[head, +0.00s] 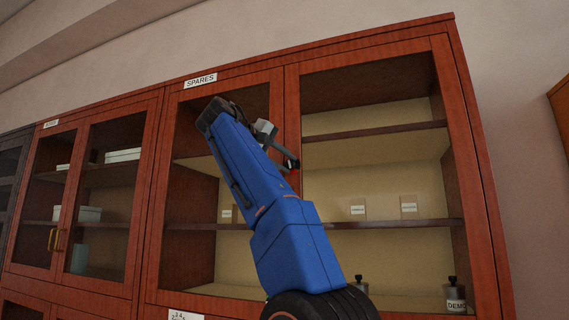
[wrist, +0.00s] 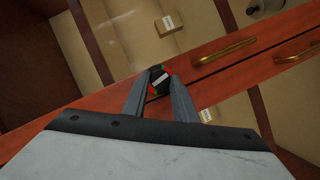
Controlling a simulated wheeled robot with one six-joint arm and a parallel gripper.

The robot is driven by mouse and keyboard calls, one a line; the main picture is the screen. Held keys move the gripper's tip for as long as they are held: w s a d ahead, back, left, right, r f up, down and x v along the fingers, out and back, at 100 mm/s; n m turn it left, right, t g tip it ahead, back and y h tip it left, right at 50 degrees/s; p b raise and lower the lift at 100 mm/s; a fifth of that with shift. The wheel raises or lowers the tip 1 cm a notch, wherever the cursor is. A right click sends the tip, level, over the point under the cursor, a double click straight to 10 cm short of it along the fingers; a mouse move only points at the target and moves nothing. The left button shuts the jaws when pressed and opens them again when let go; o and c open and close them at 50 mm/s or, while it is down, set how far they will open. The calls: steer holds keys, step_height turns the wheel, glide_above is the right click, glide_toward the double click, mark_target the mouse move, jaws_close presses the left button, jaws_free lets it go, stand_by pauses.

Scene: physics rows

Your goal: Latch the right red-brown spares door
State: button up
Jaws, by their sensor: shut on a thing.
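The red-brown spares cabinet has a right glazed door (head: 463,140) and a left glazed door (head: 166,190), under a SPARES label (head: 200,81). Both doors look closed or nearly so; a small gap cannot be ruled out. My gripper (head: 291,163) is at the stile where the two doors meet. In the wrist view my gripper (wrist: 159,86) is shut on a small dark latch knob (wrist: 159,80) with red and green marks beside it. The knob's exact turn is partly hidden by the fingers. Brass handles (wrist: 225,50) (wrist: 299,51) sit on the door stiles nearby.
Behind the glass are shelves with small labelled boxes (head: 409,206) and a dark-topped DEMO bottle (head: 455,295). Another red-brown cabinet (head: 54,198) with brass handles stands to the left. The space right of the spares cabinet is bare wall (head: 520,170).

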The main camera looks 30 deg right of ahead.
steer(key=shift+m+t+y, duration=0.3)
steer(key=shift+m+y, duration=0.2)
steer(key=shift+m, duration=0.4)
steer(key=o, duration=1)
steer(key=shift+o, duration=0.2)
